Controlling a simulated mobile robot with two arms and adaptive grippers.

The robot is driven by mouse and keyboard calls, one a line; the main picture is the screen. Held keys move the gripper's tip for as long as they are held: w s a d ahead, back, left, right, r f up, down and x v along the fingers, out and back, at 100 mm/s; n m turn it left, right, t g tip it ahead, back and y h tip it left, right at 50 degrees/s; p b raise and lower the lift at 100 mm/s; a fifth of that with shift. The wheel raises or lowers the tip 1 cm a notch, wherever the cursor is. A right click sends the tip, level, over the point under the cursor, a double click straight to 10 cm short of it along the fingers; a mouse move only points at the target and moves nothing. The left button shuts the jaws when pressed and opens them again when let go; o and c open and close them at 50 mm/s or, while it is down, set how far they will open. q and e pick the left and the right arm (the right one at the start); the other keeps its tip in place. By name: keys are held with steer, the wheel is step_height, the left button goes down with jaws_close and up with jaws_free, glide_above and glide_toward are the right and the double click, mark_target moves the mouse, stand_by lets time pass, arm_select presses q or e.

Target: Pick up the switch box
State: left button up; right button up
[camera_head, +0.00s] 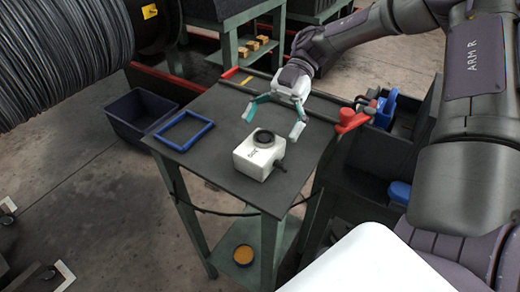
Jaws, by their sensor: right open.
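The switch box (255,160) is a small white box with a dark round knob on top and a dark stub on its right side. It stands on the dark top of a small green-legged table (222,183), near the front edge. My right gripper (273,122) comes in from the upper right. Its fingers are spread open and empty, behind and above the box, apart from it as far as I can tell. My left gripper is not in view.
A blue square frame (184,131) lies on the table's left part. A red clamp-like part (350,119) is at the right back corner. A dark bin (140,111) stands on the floor at left. A large wound drum (62,55) fills the upper left.

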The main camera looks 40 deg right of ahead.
mark_target(264, 136)
steer(key=p+x, duration=0.1)
steer(key=x, duration=0.2)
steer(key=shift+s+a+f, duration=0.2)
steer(key=shift+a+f, duration=0.05)
steer(key=shift+a, duration=0.05)
steer(key=shift+s+a+f+p, duration=0.1)
steer(key=shift+a+f+p, duration=0.2)
steer(key=shift+a, duration=0.05)
steer(key=shift+c, duration=1.2)
steer(key=c, duration=1.3)
steer(key=shift+c, duration=0.8)
steer(key=shift+r, duration=0.1)
